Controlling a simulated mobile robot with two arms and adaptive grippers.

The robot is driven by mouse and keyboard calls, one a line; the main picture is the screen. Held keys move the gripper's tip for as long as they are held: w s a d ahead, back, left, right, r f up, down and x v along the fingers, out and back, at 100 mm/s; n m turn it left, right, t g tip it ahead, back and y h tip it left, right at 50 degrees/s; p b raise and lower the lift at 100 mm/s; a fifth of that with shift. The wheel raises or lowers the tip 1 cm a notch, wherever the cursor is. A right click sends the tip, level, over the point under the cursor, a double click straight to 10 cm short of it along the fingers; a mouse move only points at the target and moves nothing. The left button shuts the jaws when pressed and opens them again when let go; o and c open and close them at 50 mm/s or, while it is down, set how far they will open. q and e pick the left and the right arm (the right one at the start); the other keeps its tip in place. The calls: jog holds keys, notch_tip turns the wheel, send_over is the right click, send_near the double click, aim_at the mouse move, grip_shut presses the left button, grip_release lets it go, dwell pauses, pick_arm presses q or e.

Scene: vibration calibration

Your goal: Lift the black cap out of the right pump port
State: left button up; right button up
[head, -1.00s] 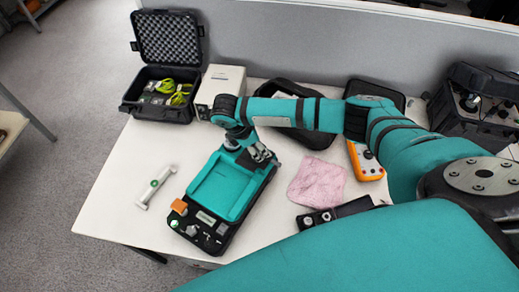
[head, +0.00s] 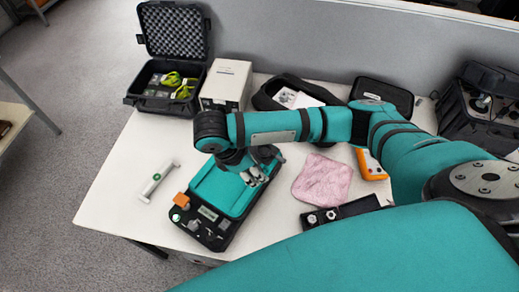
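The pump, a teal-topped device with a black base (head: 208,207), lies on the table left of centre in the head view. The black cap and the right port are too small to make out for sure, or are hidden. My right gripper (head: 255,176) is above the pump's right edge, under my forearm. Its fingers are small and partly covered, so their opening is unclear. My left gripper is out of view.
A white handle-like bar (head: 158,181) lies left of the pump. An open black case (head: 150,103) and a beige box (head: 226,83) stand behind. A pink cloth (head: 321,181), a black holder (head: 340,212) and an orange meter (head: 370,164) lie to the right.

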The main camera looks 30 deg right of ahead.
jog(key=s+r+p, duration=0.1)
jog(key=p, duration=0.1)
jog(key=s+a+r+p, duration=0.1)
jog(key=r+p, duration=0.1)
jog(key=s+a+r+p, duration=0.1)
jog(key=shift+a+r+p, duration=0.15)
jog(key=shift+a+p, duration=0.05)
jog(key=shift+p, duration=0.2)
dwell(0.5)
